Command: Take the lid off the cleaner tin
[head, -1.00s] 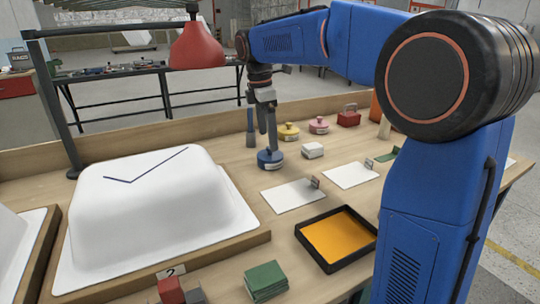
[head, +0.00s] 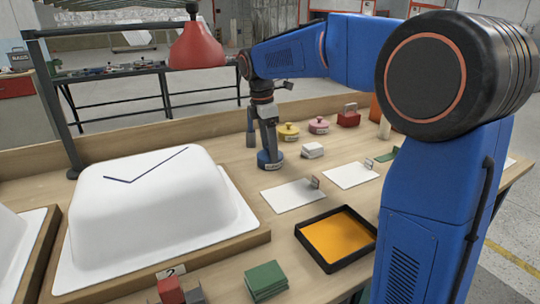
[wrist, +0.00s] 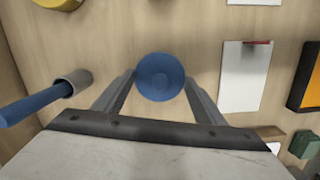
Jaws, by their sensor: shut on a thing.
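A blue tin (head: 265,161) stands upright on the bench beyond the white tub shell, with a small label too small to read. My gripper (head: 270,149) points straight down over it. Its fingers are shut on the round blue lid (wrist: 160,77), one finger at each side in the wrist view. The lid sits on the tin and I see no gap between them. The wrist view looks from above, so the tin's body is hidden under the lid there.
A grey holder (wrist: 78,80) with a blue-handled tool stands close left of the tin. Yellow (head: 288,131) and pink (head: 319,124) tins stand behind. A white sheet (head: 291,194) lies flat in front. The tub shell (head: 140,215) is at left.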

